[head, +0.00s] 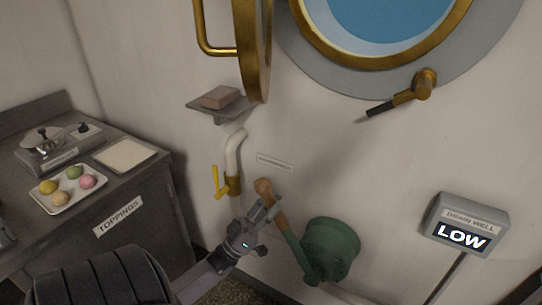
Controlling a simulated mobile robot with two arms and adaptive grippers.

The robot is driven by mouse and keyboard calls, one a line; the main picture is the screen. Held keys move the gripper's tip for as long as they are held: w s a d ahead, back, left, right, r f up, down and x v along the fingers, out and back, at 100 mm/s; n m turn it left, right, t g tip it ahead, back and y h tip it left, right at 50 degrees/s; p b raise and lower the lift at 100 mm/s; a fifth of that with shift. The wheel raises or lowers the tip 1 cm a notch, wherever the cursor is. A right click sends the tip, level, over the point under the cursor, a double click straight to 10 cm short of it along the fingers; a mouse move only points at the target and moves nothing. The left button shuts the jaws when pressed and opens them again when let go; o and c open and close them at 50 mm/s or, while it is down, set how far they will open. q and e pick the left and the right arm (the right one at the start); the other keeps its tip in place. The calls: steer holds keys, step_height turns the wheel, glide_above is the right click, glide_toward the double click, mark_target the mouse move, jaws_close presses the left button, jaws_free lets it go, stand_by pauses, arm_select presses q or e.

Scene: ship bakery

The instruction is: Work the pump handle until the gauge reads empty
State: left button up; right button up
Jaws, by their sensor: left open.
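The green pump (333,243) is low on the wall right of centre. Its handle (291,243) slants up to the left and ends in a brown wooden grip (265,187). My left gripper (267,209) is open, with its fingers at the grip's left side; I cannot tell whether they touch it. The gripper hides a little of the grip's lower left side. The gauge box (468,220), labelled DRAIN WELL, is at the right and its display reads LOW. My right gripper is not in view.
A yellow-handled valve (217,182) on a white pipe (234,155) is just left of the grip. A small shelf (226,109) with a brown block is above it. The TOPPINGS counter (150,190) stands at left. An open brass porthole cover (256,50) juts out above.

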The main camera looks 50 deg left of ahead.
arm_select(q)
steer(key=v, duration=1.2)
steer(key=shift+d, duration=0.1)
stand_by(1.5)
